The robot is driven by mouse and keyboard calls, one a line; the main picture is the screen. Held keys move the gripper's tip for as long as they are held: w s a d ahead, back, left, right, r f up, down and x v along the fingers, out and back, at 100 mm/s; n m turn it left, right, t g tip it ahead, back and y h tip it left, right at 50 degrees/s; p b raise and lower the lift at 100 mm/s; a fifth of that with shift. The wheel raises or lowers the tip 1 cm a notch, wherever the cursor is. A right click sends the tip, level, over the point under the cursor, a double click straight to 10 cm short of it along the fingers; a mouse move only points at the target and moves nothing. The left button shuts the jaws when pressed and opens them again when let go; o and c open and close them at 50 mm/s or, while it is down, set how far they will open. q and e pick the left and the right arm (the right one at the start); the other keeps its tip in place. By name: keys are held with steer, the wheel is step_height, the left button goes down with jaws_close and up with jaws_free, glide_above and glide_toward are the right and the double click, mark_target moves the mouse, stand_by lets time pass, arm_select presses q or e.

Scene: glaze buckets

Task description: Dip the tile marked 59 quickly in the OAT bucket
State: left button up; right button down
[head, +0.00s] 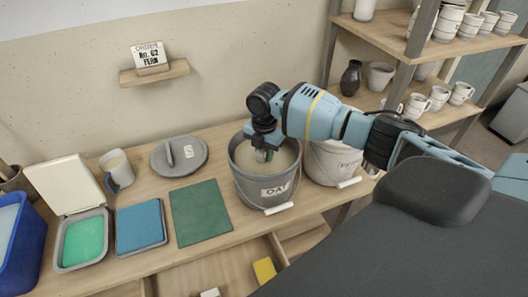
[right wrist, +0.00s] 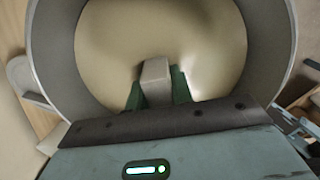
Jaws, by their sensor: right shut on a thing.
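The OAT bucket (head: 262,186) is grey, with a white label on its front, and stands on the table holding pale beige glaze (head: 285,157). My right gripper (head: 264,150) points down into its mouth. In the right wrist view the gripper's green fingers (right wrist: 158,92) are shut on a small grey-beige tile (right wrist: 155,74) against the glaze. The tile's number does not show. I cannot tell whether its lower end touches the glaze. My left gripper is in neither view.
A second white bucket (head: 333,160) stands close at right. A shelf of cups (head: 438,96) stands behind.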

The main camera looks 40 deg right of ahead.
steer(key=shift+f, duration=0.6)
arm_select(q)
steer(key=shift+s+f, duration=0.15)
arm_select(e)
steer(key=shift+f, duration=0.15)
